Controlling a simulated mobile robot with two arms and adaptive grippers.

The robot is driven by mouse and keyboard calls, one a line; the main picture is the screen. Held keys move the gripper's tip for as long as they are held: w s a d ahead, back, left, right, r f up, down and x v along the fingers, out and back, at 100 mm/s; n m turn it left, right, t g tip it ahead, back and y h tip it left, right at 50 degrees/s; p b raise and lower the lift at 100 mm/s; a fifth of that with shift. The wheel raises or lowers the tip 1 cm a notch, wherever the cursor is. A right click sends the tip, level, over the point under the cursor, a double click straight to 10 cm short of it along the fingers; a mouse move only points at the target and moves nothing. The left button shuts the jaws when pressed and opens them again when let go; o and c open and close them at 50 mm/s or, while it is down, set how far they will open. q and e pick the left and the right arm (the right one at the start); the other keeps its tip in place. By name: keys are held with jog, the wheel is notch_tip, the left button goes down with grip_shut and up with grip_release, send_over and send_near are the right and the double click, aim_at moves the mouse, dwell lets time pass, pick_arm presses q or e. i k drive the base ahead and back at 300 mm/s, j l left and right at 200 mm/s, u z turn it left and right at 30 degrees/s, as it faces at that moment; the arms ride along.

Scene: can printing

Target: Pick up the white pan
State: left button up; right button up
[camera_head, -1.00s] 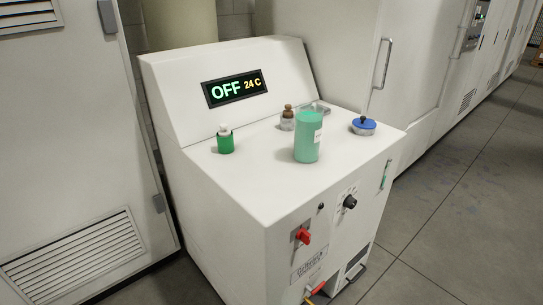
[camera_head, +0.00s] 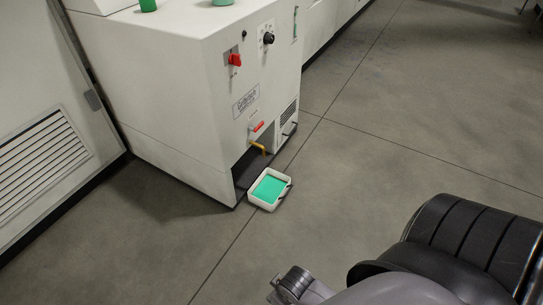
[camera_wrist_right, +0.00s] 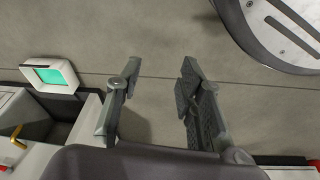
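The white pan (camera_head: 262,204) is a small shallow rectangular tray with a flat green content. It sits on the floor at the front foot of the white machine, below a yellow spout (camera_head: 258,147). It also shows at the left of the right wrist view (camera_wrist_right: 52,91). My right gripper (camera_wrist_right: 160,74) is open and empty above bare floor, with the pan apart from it, to the left of its fingers. My right arm fills the lower right of the head view, where its fingertips are not seen clearly. My left gripper is in neither view.
The white machine (camera_head: 180,95) stands behind the pan, with a red switch (camera_head: 234,60), a black knob (camera_head: 268,38) and a red valve handle (camera_head: 257,127). A vented cabinet (camera_head: 35,165) is at the left. The floor (camera_head: 390,130) to the right is clear.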

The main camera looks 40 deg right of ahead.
aim_at(272, 187)
jog(key=z, duration=1.15)
jog(key=i+l+u, duration=0.3)
jog(key=i, duration=0.3)
jog(key=i+l+u, duration=0.35)
jog(key=i+l, duration=0.2)
jog(key=l, duration=0.15)
